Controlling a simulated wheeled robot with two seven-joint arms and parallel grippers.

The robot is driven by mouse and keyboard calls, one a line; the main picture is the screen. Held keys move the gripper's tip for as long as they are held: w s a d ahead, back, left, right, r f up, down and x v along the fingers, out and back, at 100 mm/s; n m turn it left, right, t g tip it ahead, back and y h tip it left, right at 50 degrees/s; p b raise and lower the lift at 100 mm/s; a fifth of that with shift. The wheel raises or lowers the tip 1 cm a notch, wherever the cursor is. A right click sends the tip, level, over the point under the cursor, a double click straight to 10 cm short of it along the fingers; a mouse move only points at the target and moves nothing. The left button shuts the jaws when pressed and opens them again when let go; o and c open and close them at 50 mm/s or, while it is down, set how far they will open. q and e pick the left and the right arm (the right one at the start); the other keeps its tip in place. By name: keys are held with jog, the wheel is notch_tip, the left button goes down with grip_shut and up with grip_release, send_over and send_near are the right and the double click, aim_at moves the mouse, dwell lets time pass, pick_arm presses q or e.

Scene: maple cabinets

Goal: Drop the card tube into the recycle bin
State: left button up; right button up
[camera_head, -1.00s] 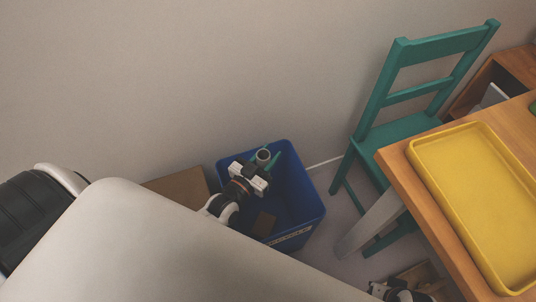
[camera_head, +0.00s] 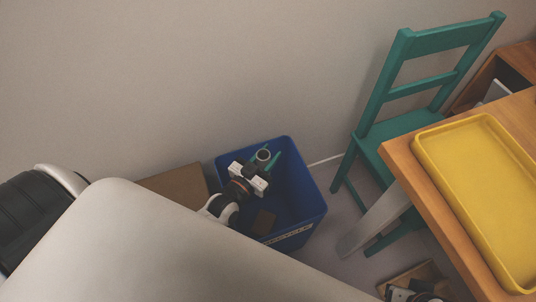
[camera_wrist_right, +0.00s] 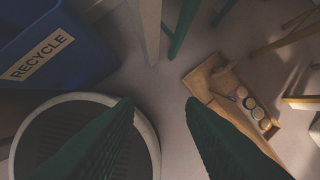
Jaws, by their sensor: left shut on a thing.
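The blue recycle bin (camera_head: 313,208) stands on the floor against the wall, its open top facing up. Its lettered side also shows in the right wrist view (camera_wrist_right: 62,48). My left gripper (camera_head: 266,159) is over the bin's opening, shut on the card tube (camera_head: 263,155). The tube's round, hollow end shows between the teal fingers; the rest of it is hidden. My right gripper (camera_wrist_right: 160,104) is open and empty over the floor, its two teal fingers apart.
A brown item (camera_head: 263,222) lies inside the bin. A brown box (camera_head: 175,187) stands left of it. A teal chair (camera_head: 400,127) and a wooden table (camera_head: 405,170) with a yellow tray (camera_head: 425,150) are at right. A wooden tray with round items (camera_wrist_right: 240,98) is on the floor.

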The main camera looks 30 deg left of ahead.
pick_arm(q)
jog(key=o, duration=1)
jog(key=shift+o, duration=0.2)
jog(key=shift+s, duration=0.15)
jog(key=shift+s+a, duration=0.1)
jog(key=shift+s, duration=0.2)
jog(key=s+a+p, duration=0.1)
jog(key=s, duration=1)
jog(key=shift+a+p, duration=0.3)
jog(key=shift+a, duration=0.05)
pick_arm(e)
jog(key=x, duration=0.5)
jog(key=shift+s+a+f, duration=0.1)
jog(key=shift+f, duration=0.35)
